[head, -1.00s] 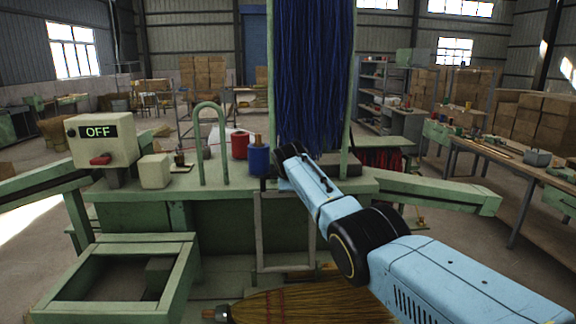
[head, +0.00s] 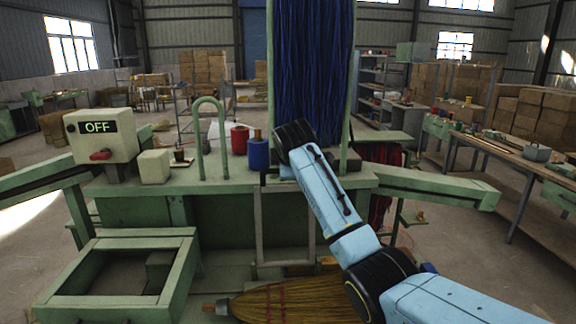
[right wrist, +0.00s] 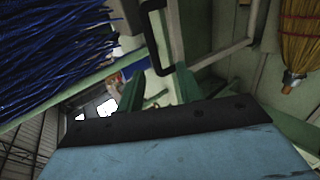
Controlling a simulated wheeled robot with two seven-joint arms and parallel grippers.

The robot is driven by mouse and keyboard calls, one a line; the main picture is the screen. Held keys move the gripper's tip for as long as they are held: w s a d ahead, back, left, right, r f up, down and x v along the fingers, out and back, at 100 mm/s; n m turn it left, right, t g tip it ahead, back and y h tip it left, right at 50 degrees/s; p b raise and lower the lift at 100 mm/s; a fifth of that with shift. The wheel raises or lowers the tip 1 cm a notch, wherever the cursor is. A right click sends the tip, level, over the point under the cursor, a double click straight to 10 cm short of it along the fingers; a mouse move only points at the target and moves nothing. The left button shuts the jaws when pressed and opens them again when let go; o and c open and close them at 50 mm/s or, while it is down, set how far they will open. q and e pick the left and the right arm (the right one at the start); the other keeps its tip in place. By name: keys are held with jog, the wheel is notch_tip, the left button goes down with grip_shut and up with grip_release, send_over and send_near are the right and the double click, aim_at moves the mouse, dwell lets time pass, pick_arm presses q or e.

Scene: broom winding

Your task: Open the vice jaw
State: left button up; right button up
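The vice jaw cannot be made out clearly. A grey block (head: 345,160) sits at the foot of the blue bristle bundle (head: 310,70), beside my right arm (head: 325,195). That arm reaches in from the lower right, its dark wrist end over the bench (head: 225,180). It hides its own fingers in the head view. In the right wrist view, my blue and black wrist part (right wrist: 170,145) fills the bottom. A dark bent bar (right wrist: 153,40) stands just beyond it, blue bristles at the left; no clear fingertips show. My left gripper is not in view.
A green hoop (head: 198,140), a red spool (head: 239,140) and a blue spool (head: 258,155) stand on the bench. A control box reading OFF (head: 100,138) is at left. A straw broom (head: 280,302) lies below; an open green frame (head: 65,300) is at lower left.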

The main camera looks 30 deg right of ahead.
jog(key=shift+v, duration=1.2)
